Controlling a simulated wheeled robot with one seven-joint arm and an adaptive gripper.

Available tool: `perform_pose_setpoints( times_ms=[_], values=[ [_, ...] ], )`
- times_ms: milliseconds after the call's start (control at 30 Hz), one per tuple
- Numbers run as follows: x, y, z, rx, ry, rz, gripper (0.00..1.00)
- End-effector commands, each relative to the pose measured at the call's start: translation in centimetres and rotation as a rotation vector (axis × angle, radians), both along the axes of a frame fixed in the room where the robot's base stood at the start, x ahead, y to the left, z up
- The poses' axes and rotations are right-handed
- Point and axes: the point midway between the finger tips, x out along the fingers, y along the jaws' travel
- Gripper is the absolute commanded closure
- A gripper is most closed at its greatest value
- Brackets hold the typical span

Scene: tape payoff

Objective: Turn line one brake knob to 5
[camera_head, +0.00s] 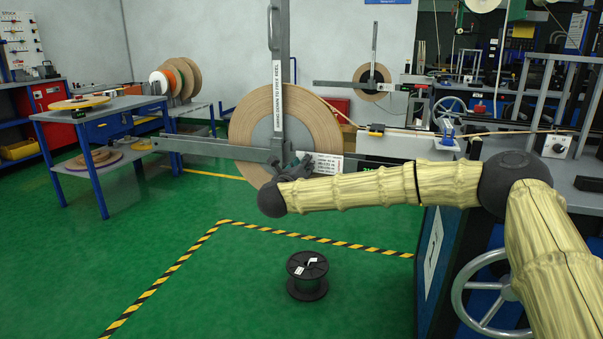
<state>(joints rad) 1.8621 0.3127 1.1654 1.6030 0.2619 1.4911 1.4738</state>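My arm reaches in from the right, and its dark end with my gripper (298,165) is in front of the large reel's hub. The gripper is small and dark against the grey bracket, so its fingers cannot be made out. The large tan tape reel (245,130) hangs upright behind it, with a grey vertical bar (278,55) across its face. A white text plate (328,163) is just right of the gripper. No brake knob can be made out at the hub. A dark knob on a pale dial box (557,146) is at the right; its setting is unreadable.
A second, smaller reel (371,82) stands farther back. A black spool (307,276) sits on the green floor, near yellow-black floor tape (175,267). A blue table (100,122) is at left. A handwheel (485,292) is at lower right. The front-left floor is clear.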

Motion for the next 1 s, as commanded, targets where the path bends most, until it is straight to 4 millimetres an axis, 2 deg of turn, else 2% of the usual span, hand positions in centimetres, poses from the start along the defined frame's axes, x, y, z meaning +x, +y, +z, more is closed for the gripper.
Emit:
perform_pose_setpoints(
  times_ms=[33, 500, 1000],
  values=[
    [-0.03, 0.0, -0.53, 0.039, -0.011, 0.0, 1.0],
    [-0.04, 0.02, -0.3, 0.333, -0.107, 0.001, 1.0],
    [-0.03, 0.01, -0.11, 0.403, -0.13, 0.0, 1.0]
  ],
)
